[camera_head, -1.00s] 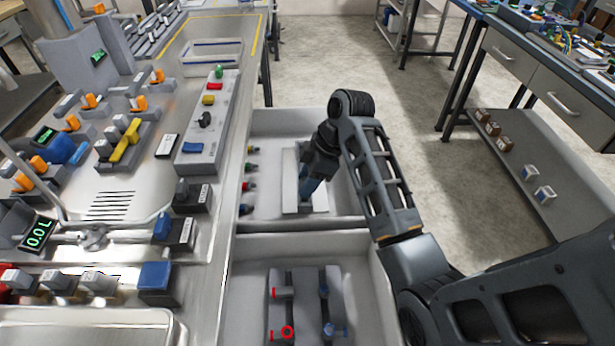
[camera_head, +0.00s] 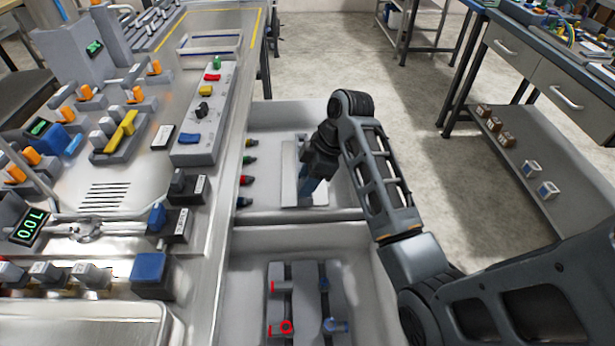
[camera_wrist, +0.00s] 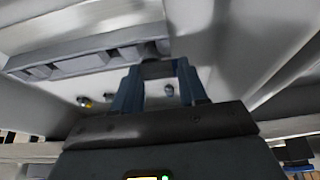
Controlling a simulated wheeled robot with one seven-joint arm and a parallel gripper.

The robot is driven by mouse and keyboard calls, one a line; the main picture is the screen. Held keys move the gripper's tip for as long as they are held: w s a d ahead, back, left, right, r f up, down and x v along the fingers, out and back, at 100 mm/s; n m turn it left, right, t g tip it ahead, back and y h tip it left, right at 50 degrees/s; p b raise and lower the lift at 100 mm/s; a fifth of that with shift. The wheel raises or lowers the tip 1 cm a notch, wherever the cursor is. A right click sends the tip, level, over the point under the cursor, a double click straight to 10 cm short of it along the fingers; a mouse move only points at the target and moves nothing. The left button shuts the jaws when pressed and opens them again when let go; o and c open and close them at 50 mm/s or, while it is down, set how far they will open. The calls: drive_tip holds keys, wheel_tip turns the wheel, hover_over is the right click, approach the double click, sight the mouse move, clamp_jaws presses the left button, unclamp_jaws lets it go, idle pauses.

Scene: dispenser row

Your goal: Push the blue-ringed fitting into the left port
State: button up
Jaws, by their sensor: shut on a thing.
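My gripper (camera_head: 306,190) points down into the far grey bin, over a pale plate. In the wrist view its two blue fingers (camera_wrist: 160,88) stand apart with a small dark piece (camera_wrist: 158,69) between their tips. I cannot make out a blue ring on that piece. A blue-tipped fitting (camera_head: 244,202) sits at the far bin's left wall, below red (camera_head: 246,180), green (camera_head: 250,159) and yellow (camera_head: 252,142) ones. I cannot tell which opening is the left port.
A steel counter (camera_head: 215,215) with a button box (camera_head: 203,125) runs along the left. A divider (camera_head: 300,216) separates the two bins. In the wrist view a grey slotted rail (camera_wrist: 85,62) lies close to the fingers. Open floor (camera_head: 450,190) is at the right.

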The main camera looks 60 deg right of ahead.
drive_tip(key=shift+f, duration=0.9)
drive_tip(key=o, duration=1.1)
drive_tip(key=v, duration=0.7)
drive_tip(key=shift+r, duration=0.35)
drive_tip(key=shift+s+d, duration=0.15)
